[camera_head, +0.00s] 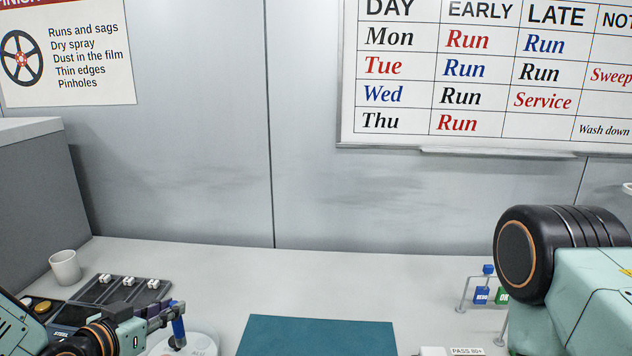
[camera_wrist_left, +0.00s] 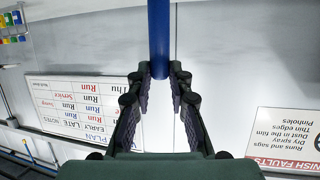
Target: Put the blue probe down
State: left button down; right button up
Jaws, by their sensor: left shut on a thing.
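The blue probe (camera_head: 178,328) stands roughly upright at the tips of my left gripper (camera_head: 168,314), near the lower left of the head view. The left gripper is shut on it. In the left wrist view the blue probe (camera_wrist_left: 158,35) runs up from between the two dark fingers of the left gripper (camera_wrist_left: 159,74). In the head view its lower end is over or at a white round dish (camera_head: 196,345); I cannot tell whether it touches. My right arm is at the right edge, but its gripper is not in view.
A dark compartment tray (camera_head: 122,290) holding small white pieces and a white cup (camera_head: 66,267) are at the left. A teal mat (camera_head: 318,336) lies at the front middle. A wire stand with blue and green tags (camera_head: 481,295) is at the right. The back of the bench is clear.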

pick_arm(q)
jog(key=s+d+f+m+g+h+b, duration=0.1)
jog(key=s+d+f+m+h+b, duration=0.1)
jog(key=f+b, duration=0.5)
jog(key=s+d+f+m+g+h+b, duration=0.2)
jog(key=s+d+f+m+h+b, duration=0.1)
jog(key=s+f+b, duration=0.4)
jog(key=s+d+f+m+g+h+b, duration=0.2)
jog(key=s+d+f+b, duration=0.2)
jog(key=f+b, duration=0.3)
jog(key=shift+s+d+f+b, duration=0.2)
jog(key=shift+d+f+b, duration=0.15)
jog(key=shift+d+f, duration=0.35)
jog(key=shift+a+f+m, duration=0.1)
jog(key=shift+a+m, duration=0.1)
jog(key=shift+m, duration=0.1)
jog(key=shift+d, duration=0.1)
